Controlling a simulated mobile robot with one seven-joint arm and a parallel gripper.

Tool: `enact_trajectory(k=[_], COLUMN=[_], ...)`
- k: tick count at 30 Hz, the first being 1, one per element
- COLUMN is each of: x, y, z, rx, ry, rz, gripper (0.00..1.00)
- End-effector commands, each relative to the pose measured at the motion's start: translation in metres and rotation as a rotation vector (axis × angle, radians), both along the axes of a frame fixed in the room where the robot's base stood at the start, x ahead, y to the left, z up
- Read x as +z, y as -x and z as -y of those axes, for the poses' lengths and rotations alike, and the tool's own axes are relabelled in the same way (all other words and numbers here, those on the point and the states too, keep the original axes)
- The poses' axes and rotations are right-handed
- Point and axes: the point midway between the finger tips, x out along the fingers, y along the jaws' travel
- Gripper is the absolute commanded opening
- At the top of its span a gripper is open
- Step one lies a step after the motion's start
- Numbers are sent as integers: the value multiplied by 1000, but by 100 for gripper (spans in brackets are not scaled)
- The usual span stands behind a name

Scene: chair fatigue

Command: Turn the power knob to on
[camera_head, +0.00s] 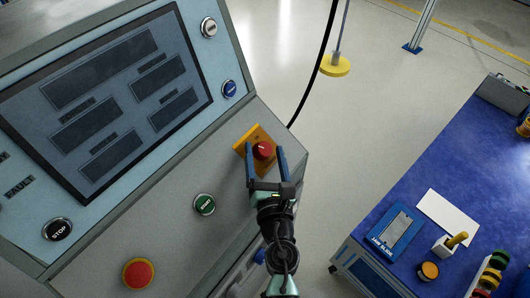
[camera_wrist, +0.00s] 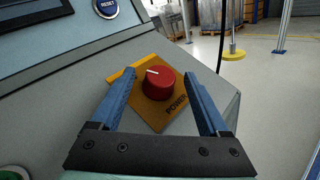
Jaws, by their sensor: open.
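The red power knob (camera_head: 263,150) sits on a yellow-orange plate (camera_head: 243,144) on the sloping grey console panel. In the wrist view the knob (camera_wrist: 159,84) shows a white pointer line aimed to the upper left, and the plate (camera_wrist: 150,115) carries the word POWER. My gripper (camera_head: 266,158) is open, with its two blue fingers on either side of the knob. In the wrist view my gripper (camera_wrist: 160,90) has visible gaps between the knob and both fingers. Whether either finger touches the plate, I cannot tell.
A green START button (camera_head: 204,204), a red mushroom button (camera_head: 138,274), a black STOP button (camera_head: 57,229) and a blue RESET button (camera_head: 229,89) are on the console. A dark screen (camera_head: 105,105) fills its upper part. A blue-topped workbench (camera_head: 420,175) stands at right, across open floor.

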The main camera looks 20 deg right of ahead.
Motion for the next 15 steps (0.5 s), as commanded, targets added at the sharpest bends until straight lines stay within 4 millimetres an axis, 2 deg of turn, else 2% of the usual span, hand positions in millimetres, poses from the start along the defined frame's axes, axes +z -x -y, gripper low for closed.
enact_trajectory(k=[8,15], x=[0,0], y=[-1,-1], z=[0,0], rx=[0,0], ry=[0,0], rz=[0,0], gripper=[77,34])
